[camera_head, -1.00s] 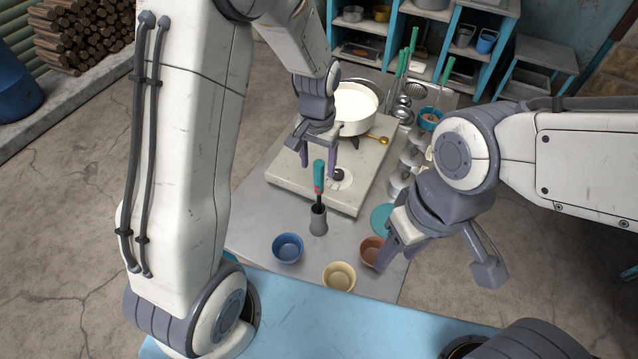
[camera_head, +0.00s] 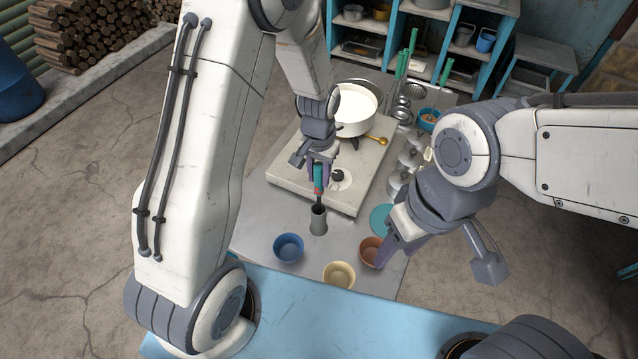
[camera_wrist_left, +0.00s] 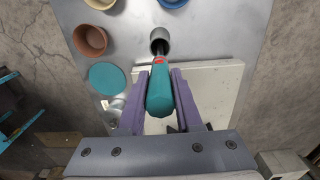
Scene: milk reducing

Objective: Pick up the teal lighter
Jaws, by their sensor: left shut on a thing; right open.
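The teal lighter (camera_head: 318,180) stands upright with its dark stem in a grey cup (camera_head: 318,221) at the front of the stove. My left gripper (camera_head: 319,178) is shut on the lighter's teal handle. In the left wrist view the handle (camera_wrist_left: 160,92) lies between the purple fingers, with a red button near its stem, and the stem tip is hidden inside the grey cup (camera_wrist_left: 160,38). My right gripper (camera_head: 388,256) is open and empty, low beside the brown bowl.
A blue bowl (camera_head: 289,247), a cream bowl (camera_head: 339,275) and a brown bowl (camera_head: 371,251) sit in front of the cup. A white pot (camera_head: 352,113) of milk stands on the stove (camera_head: 350,193). A teal disc (camera_head: 382,217) lies to the right.

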